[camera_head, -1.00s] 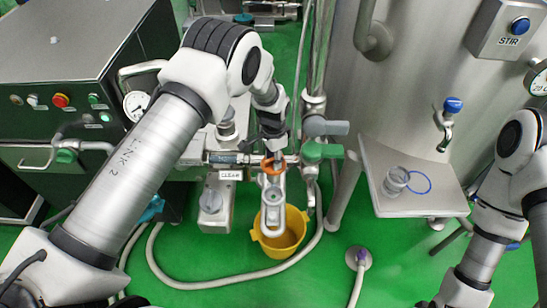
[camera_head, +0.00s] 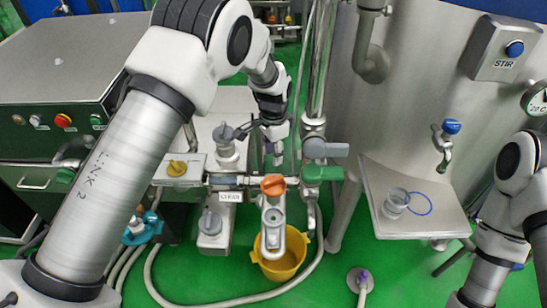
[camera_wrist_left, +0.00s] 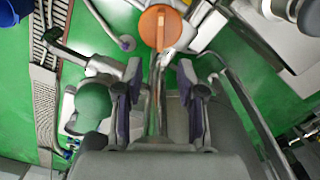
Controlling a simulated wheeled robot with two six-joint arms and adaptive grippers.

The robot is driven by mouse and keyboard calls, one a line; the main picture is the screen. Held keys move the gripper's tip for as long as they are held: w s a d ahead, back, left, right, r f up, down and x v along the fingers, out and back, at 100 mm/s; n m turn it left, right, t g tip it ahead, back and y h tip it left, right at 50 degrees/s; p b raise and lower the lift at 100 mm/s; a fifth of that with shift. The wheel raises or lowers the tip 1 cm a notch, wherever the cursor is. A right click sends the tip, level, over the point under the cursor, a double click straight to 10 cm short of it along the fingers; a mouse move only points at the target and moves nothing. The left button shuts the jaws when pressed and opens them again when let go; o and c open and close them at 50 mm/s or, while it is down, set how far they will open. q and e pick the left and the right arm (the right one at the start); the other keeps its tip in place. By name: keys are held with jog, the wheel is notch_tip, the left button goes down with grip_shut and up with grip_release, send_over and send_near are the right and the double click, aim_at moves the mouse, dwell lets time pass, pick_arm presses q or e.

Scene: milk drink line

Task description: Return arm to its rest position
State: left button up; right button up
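My left gripper (camera_head: 275,152) hangs over the pipework, just beyond the orange valve handle (camera_head: 273,185), and looks apart from it. In the left wrist view the two fingers of the left gripper (camera_wrist_left: 163,105) are spread with nothing held between them. The orange handle (camera_wrist_left: 160,27) shows there past the fingertips, and the green handle (camera_wrist_left: 93,107) is beside the left finger. My right arm (camera_head: 510,205) is at the right edge; its gripper is out of view.
Green (camera_head: 322,173) and grey (camera_head: 326,149) valve handles sit close right of my left gripper. A yellow bucket (camera_head: 279,266) stands below the spout. A clear cup (camera_head: 395,203) stands on the steel shelf (camera_head: 440,226) by the tank. Open green floor lies in front.

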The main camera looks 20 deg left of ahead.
pick_arm(q)
jog(key=s+a+f+n+g+b, duration=0.1)
jog(key=s+a+f+g, duration=0.15)
jog(key=s+f, duration=0.75)
jog(key=s+a+f+n+g, duration=0.1)
jog(key=s+a+f+g, duration=0.15)
jog(key=s+f, duration=0.75)
jog(key=s+a+n+t, duration=0.2)
jog(key=s+n+t, duration=0.3)
jog(key=s, duration=1)
jog(key=shift+s+a+r+n+b, duration=0.15)
jog(key=shift+s+r+n+b, duration=0.15)
jog(key=shift+n, duration=0.8)
jog(key=shift+s, duration=0.15)
